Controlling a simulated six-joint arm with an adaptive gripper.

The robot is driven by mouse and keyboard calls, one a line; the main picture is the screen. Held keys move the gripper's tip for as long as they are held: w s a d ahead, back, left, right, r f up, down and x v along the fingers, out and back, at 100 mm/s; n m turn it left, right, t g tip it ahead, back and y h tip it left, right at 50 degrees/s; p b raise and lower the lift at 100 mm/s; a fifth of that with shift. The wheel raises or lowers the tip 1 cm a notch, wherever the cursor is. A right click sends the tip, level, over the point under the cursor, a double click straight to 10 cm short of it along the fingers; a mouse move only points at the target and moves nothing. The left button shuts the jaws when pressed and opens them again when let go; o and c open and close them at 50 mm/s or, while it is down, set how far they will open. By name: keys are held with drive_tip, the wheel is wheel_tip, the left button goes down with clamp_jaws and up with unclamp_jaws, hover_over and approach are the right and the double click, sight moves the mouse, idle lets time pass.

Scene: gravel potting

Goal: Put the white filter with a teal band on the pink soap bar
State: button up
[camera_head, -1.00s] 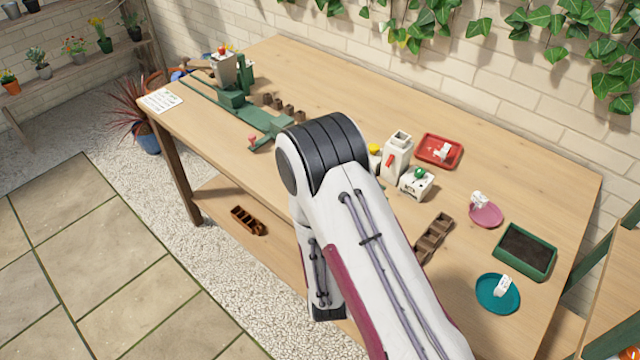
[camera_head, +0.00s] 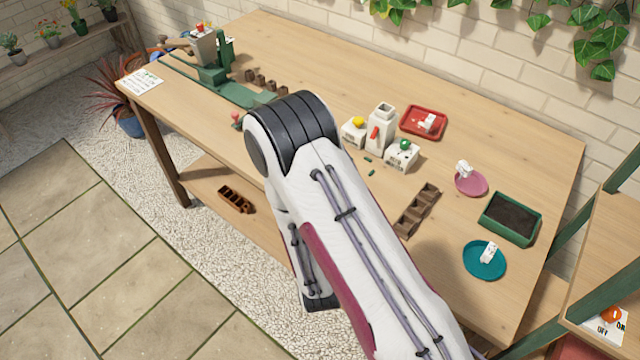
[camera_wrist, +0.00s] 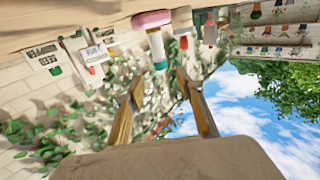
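In the wrist view, which is upside down, the pink soap bar (camera_wrist: 152,18) lies against the wooden tabletop. A white upright cylinder with a teal end, the filter (camera_wrist: 157,45), adjoins the soap bar and looks to be standing on it; an orange-yellow strip shows where they meet. My gripper (camera_wrist: 160,80) is open, its two fingers apart with nothing between them. The filter's teal end is just beyond the fingertips, apart from them. In the head view, my arm hides the gripper, filter and soap bar.
White boxes with coloured knobs stand around a white dispenser (camera_head: 380,130). A red tray (camera_head: 424,122), pink dish (camera_head: 480,184), teal dish (camera_head: 485,262), soil tray (camera_head: 509,218) and brown divided holder (camera_head: 416,211) are on the right. A green press (camera_head: 222,85) stands far left.

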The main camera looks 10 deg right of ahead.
drive_tip(key=d+r+m+g+y, duration=0.1)
drive_tip(key=d+r+m+g, duration=0.15)
drive_tip(key=r+g, duration=0.65)
drive_tip(key=s+d+r+g, duration=0.1)
drive_tip(key=s+d+r, duration=0.2)
drive_tip(key=s, duration=0.7)
drive_tip(key=s+d+r+n+g, duration=0.1)
drive_tip(key=s+d+r, duration=0.3)
drive_tip(key=s, duration=0.6)
drive_tip(key=s+d+r+n+g+h, duration=0.1)
drive_tip(key=s+d+r, duration=0.2)
drive_tip(key=s, duration=0.6)
wheel_tip(320, 180, up, 2)
drive_tip(key=shift+s+d+r, duration=0.15)
drive_tip(key=shift+s+d, duration=0.15)
drive_tip(key=shift+s, duration=0.1)
drive_tip(key=shift+n, duration=0.25)
